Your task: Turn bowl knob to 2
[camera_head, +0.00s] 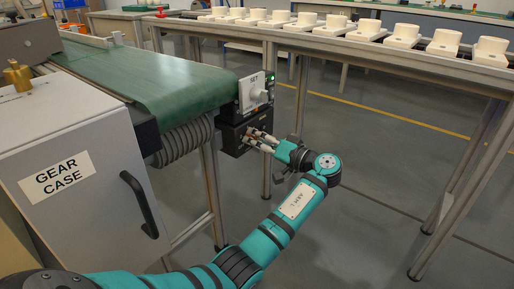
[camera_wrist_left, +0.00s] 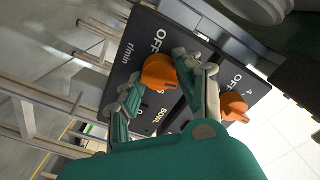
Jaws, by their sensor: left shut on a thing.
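A black control box (camera_head: 230,136) hangs at the conveyor's end, below a white SET dial. In the left wrist view its dark panel (camera_wrist_left: 118,68) carries white lettering, including OFF, r/min and BOWL. An orange knob (camera_wrist_left: 160,72) sits on the panel with the BOWL lettering near it. My left gripper (camera_head: 257,138) reaches the box front from the right. In the left wrist view its fingers stand on both sides of this knob, shut on it. The fingers hide part of the scale, and I cannot read the knob's setting. My right gripper is not in view.
A second orange knob (camera_wrist_left: 233,107) sits just right of the fingers. The SET dial (camera_head: 257,94) is above the box. A green conveyor (camera_head: 150,75) and a grey gear case (camera_head: 75,150) stand left. A bench with white fixtures (camera_head: 400,37) runs behind; open floor lies right.

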